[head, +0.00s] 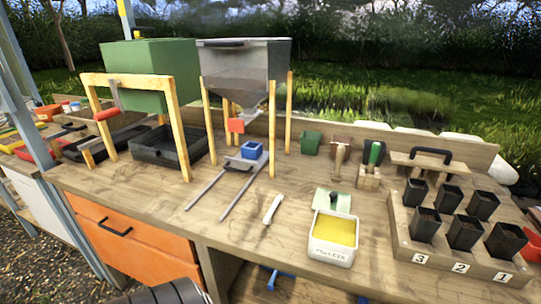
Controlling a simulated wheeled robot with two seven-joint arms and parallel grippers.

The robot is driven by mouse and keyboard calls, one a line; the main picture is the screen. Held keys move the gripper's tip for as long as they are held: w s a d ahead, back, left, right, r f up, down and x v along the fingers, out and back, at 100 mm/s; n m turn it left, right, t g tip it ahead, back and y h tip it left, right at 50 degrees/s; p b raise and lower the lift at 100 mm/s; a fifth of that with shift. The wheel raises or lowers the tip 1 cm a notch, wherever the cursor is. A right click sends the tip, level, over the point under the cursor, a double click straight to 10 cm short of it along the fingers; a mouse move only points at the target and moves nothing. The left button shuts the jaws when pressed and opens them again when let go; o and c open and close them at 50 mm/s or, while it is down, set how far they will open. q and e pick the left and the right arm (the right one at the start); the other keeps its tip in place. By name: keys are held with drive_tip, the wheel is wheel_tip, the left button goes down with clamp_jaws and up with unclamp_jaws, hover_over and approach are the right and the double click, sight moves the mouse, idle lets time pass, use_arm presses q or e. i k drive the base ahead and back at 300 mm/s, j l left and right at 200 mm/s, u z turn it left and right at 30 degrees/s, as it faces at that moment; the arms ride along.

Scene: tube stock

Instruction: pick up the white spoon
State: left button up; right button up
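The white spoon (272,208) lies flat on the wooden bench top (215,218), near the front middle. Its long axis runs from front to back, slightly slanted. Nothing touches it or covers it. It lies between the metal rails on its left and the white box on its right. Neither of my grippers shows in the head view.
A white box (329,255) with yellow contents stands right of the spoon, with a green lid piece (331,200) behind it. Metal rails (236,195) run under a hopper (243,68) to the left. A wooden pot rack (401,226) holds several black pots. Bare wood surrounds the spoon.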

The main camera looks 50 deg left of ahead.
sight(267, 221)
drive_tip(key=j+u, duration=0.1)
drive_tip(key=u, duration=1.5)
drive_tip(key=z, duration=1.7)
drive_tip(key=u, duration=1.25)
